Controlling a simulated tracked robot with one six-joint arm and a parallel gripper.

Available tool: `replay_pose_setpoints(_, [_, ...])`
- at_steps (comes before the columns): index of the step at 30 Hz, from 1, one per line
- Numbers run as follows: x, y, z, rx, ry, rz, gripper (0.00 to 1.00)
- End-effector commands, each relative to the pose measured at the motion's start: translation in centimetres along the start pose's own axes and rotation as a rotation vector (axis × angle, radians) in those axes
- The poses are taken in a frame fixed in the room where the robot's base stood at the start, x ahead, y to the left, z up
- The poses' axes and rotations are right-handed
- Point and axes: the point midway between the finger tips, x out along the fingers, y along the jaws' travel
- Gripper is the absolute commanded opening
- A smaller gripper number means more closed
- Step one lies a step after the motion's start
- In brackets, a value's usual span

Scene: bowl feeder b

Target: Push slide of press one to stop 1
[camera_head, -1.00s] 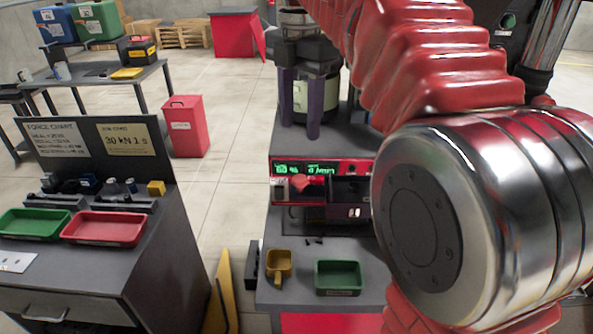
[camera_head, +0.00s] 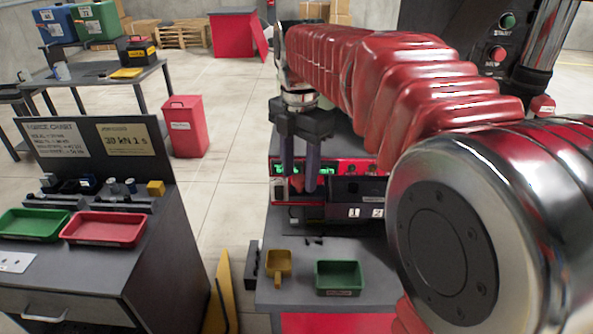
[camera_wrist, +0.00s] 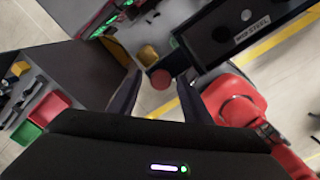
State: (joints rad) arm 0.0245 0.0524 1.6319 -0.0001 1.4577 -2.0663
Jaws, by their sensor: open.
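My gripper (camera_head: 299,182) is open, its two dark fingers pointing down in front of the machine's green displays. A red knob (camera_head: 296,184) shows between and behind the fingers. In the wrist view the round red knob (camera_wrist: 161,80) lies between the fingertips of my gripper (camera_wrist: 160,74), with a gap on each side; I cannot tell whether either finger touches it. A dark block (camera_head: 358,190) stands right of the fingers, above labels 1 (camera_head: 354,212) and 2 (camera_head: 377,212). My arm hides the block's right side, and the slide's body is not clearly visible.
A yellow scoop (camera_head: 279,262) and a green tray (camera_head: 338,289) sit on the machine's front ledge. Start (camera_head: 508,20) and stop (camera_head: 498,54) buttons are at the back right. A bench (camera_head: 165,235) with trays stands left, across open floor. A yellow stand (camera_head: 226,290) leans between.

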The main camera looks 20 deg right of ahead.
Motion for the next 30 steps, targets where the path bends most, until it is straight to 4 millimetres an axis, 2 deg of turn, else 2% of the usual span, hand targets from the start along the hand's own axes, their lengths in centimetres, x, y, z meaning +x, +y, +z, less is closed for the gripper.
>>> replay_pose_setpoints(8, [0.14, 0.02, -0.01, 0.000, 0.000, 0.001, 0.45])
replay_pose_setpoints(27, [0.10, 0.14, -0.04, -0.001, 0.000, 0.004, 0.00])
replay_pose_setpoints(30, [0.09, 0.17, -0.04, -0.001, -0.001, 0.005, 0.00])
